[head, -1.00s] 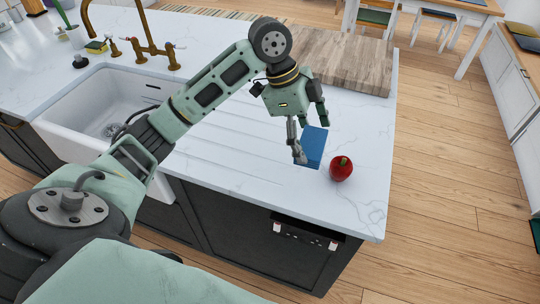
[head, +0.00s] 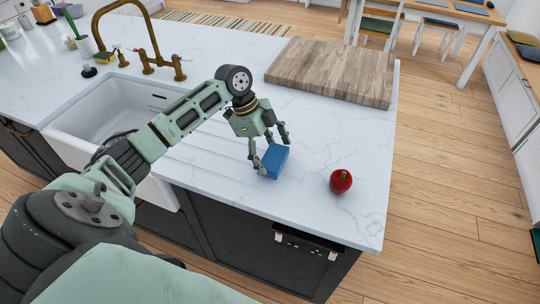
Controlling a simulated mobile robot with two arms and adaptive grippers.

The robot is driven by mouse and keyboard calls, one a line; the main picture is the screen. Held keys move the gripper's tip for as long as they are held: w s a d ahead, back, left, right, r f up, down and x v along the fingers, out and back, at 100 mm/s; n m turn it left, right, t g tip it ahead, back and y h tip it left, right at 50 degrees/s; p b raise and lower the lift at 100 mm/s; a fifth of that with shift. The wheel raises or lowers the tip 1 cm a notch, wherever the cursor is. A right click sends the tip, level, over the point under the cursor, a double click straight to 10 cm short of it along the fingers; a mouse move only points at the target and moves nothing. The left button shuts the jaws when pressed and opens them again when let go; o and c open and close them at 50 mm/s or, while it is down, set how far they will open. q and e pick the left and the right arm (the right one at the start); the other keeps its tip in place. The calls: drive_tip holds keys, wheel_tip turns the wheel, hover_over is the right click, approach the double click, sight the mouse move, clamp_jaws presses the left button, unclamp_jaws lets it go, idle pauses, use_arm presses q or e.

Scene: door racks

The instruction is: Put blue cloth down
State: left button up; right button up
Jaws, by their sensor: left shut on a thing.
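The blue cloth (head: 274,162) looks like a small folded blue block in the head view. It is at the fingertips of my left gripper (head: 270,152), over the white marble counter (head: 330,220) to the right of the sink. My left gripper is shut on the cloth, with a finger on its left side. The cloth is low over the counter; I cannot tell whether it touches the surface. My right gripper is not in view.
A red apple (head: 341,181) sits on the counter to the right of the cloth. A wooden board (head: 332,72) lies behind. The white sink (head: 95,115) with a brass faucet (head: 150,50) is at the left. Counter between apple and board is clear.

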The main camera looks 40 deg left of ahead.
use_arm(q)
wheel_tip(320, 180, down, 2)
drive_tip(key=shift+f, duration=0.2)
drive_tip(key=o, duration=0.9)
drive_tip(key=shift+r, duration=0.1)
